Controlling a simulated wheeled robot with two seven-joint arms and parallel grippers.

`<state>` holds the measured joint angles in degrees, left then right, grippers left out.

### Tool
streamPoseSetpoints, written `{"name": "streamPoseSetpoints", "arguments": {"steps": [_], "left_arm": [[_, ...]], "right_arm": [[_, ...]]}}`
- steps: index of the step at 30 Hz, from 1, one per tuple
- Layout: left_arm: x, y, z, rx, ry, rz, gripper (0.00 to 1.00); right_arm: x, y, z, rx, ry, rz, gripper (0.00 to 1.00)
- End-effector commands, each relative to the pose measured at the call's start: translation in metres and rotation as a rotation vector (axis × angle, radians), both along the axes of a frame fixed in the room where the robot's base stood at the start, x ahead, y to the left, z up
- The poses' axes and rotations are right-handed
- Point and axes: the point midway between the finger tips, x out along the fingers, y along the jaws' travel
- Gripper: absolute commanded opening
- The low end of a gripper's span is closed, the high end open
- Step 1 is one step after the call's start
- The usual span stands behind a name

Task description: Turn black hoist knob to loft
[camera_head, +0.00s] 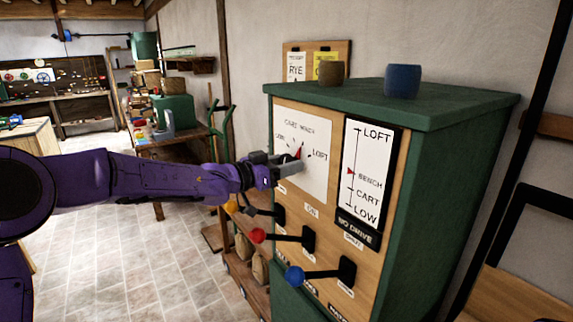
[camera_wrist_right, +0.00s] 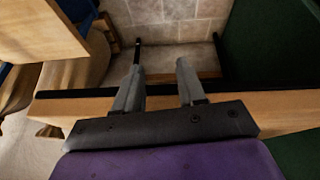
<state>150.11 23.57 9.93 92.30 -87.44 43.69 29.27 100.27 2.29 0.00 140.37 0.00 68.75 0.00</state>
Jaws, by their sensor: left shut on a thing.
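The hoist knob sits on a white dial plate (camera_head: 313,185) on the front of a green and wood cabinet (camera_head: 445,100). My left gripper (camera_head: 291,166) is shut on the knob, and its fingers hide most of it. A red pointer (camera_head: 298,152) shows above the fingers and points roughly upward, left of the word LOFT at the dial's right. My right gripper (camera_wrist_right: 160,72) is open and empty in the right wrist view, above the floor near a wooden edge.
A height scale (camera_head: 366,170) right of the dial has a red marker near BENCH, with a NO DRIVE sign below. Levers with yellow (camera_head: 231,207), red (camera_head: 257,235) and blue (camera_head: 294,276) balls stick out below the dial. Two cups, brown (camera_head: 331,73) and blue (camera_head: 403,81), stand on top.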

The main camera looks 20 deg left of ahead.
Motion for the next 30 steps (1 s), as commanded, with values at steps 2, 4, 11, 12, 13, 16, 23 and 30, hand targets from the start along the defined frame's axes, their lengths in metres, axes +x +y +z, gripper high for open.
{"name": "streamPoseSetpoints", "arguments": {"steps": [2, 4, 11, 12, 13, 16, 23, 30], "left_arm": [[0.000, 0.000, 0.000, 0.005, -0.003, 0.000, 0.18], [0.000, 0.000, -0.001, 0.016, -0.011, 0.000, 0.18], [0.000, 0.000, -0.003, 0.097, -0.073, 0.000, 0.18], [0.000, 0.000, -0.003, 0.120, -0.091, 0.000, 0.18], [0.000, 0.000, -0.003, 0.137, -0.104, -0.001, 0.18], [0.000, 0.000, -0.003, 0.201, -0.153, 0.000, 0.18], [0.001, 0.000, -0.003, 0.344, -0.267, 0.000, 0.18], [0.001, 0.001, -0.003, 0.464, -0.359, 0.000, 0.18]], "right_arm": [[0.000, 0.000, -0.001, 0.000, 0.000, 0.000, 0.40], [0.000, 0.000, -0.002, 0.000, 0.000, 0.000, 0.40], [0.000, 0.000, -0.009, 0.000, 0.000, 0.000, 0.40], [0.000, 0.000, -0.011, 0.000, 0.000, 0.000, 0.40], [0.000, 0.000, -0.012, 0.000, 0.000, 0.000, 0.40], [0.000, 0.000, -0.018, 0.000, 0.000, 0.000, 0.40], [0.000, 0.000, -0.031, 0.000, 0.000, 0.000, 0.40], [0.000, 0.000, -0.042, 0.000, 0.000, 0.000, 0.40]]}}
